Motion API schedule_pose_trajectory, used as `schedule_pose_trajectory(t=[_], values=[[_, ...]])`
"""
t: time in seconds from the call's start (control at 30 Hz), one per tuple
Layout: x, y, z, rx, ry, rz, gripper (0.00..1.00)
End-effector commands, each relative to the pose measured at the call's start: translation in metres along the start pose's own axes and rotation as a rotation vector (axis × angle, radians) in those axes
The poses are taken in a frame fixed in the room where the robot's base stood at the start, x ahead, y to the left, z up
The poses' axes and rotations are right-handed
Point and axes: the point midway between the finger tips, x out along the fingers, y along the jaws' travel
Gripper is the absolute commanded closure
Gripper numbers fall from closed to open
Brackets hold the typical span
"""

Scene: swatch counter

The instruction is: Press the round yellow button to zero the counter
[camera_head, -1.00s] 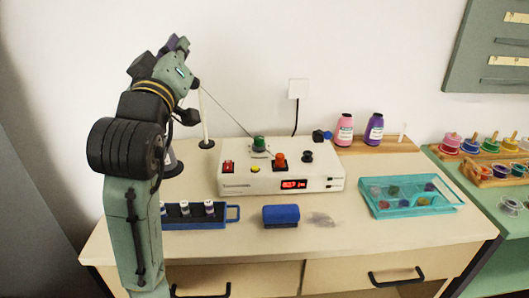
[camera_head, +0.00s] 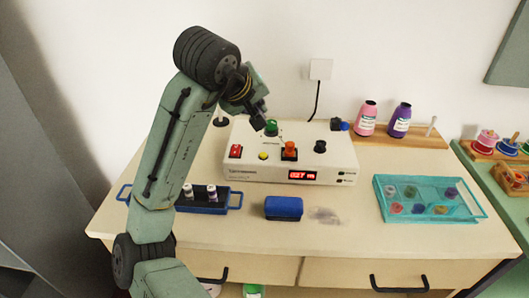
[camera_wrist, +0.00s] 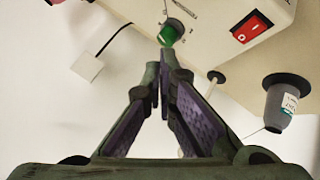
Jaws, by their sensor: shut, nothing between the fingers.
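The counter is a white box (camera_head: 225,170) with a lit red display (camera_head: 302,175) on its front. The round yellow button (camera_head: 263,156) is on its top, between a red rocker switch (camera_head: 235,151) and an orange-red knob (camera_head: 289,150). My gripper (camera_head: 259,122) is shut and empty, above and behind the yellow button and close to the green knob (camera_head: 271,128). In the wrist view my gripper's fingertips (camera_wrist: 164,63) meet just below the green knob (camera_wrist: 169,36). The red switch (camera_wrist: 251,27) shows there too; the yellow button does not.
A blue rack (camera_head: 213,208) with small spools, partly behind my arm, and a blue block (camera_head: 283,207) stand in front of the counter. A black knob (camera_head: 320,146) is on its right. A teal tray (camera_head: 430,207) lies further right.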

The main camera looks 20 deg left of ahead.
Motion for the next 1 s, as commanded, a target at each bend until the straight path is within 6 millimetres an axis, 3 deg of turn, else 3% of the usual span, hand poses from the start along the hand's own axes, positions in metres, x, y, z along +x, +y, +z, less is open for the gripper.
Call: schedule_pose_trajectory(t=[0.33, 0.7, 1.0], values=[[0.011, -0.008, 0.008, 0.001, 0.002, 0.001, 1.00], [0.049, -0.036, 0.035, 0.001, 0.003, 0.001, 1.00], [0.062, -0.044, 0.045, 0.001, 0.002, 0.002, 1.00]])
